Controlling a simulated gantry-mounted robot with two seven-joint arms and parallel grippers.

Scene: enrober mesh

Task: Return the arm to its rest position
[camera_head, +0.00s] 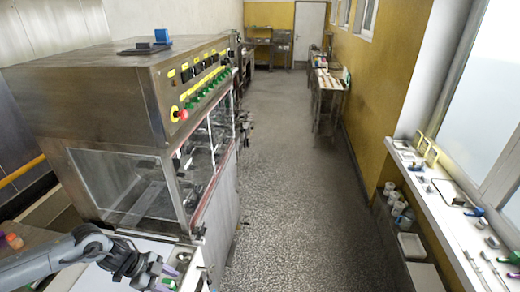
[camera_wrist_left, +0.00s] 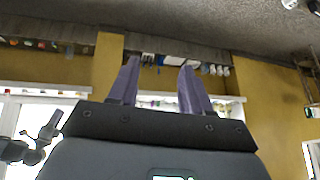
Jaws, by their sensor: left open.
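My left gripper (camera_head: 168,276) is at the lower left of the head view, its arm coming in from the left edge. It is beside the front lower corner of a large steel enrober machine (camera_head: 95,90), over a pale surface. In the left wrist view its two purple fingers (camera_wrist_left: 160,85) stand apart with nothing between them. The fingers point toward a yellow wall and a window. My right gripper does not show in the head view.
The enrober has a clear side panel (camera_head: 120,185) and a red knob (camera_head: 182,114). A windowsill (camera_head: 440,210) with small tools runs along the right. A steel table (camera_head: 328,92) stands farther back. The speckled floor (camera_head: 290,190) between is clear.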

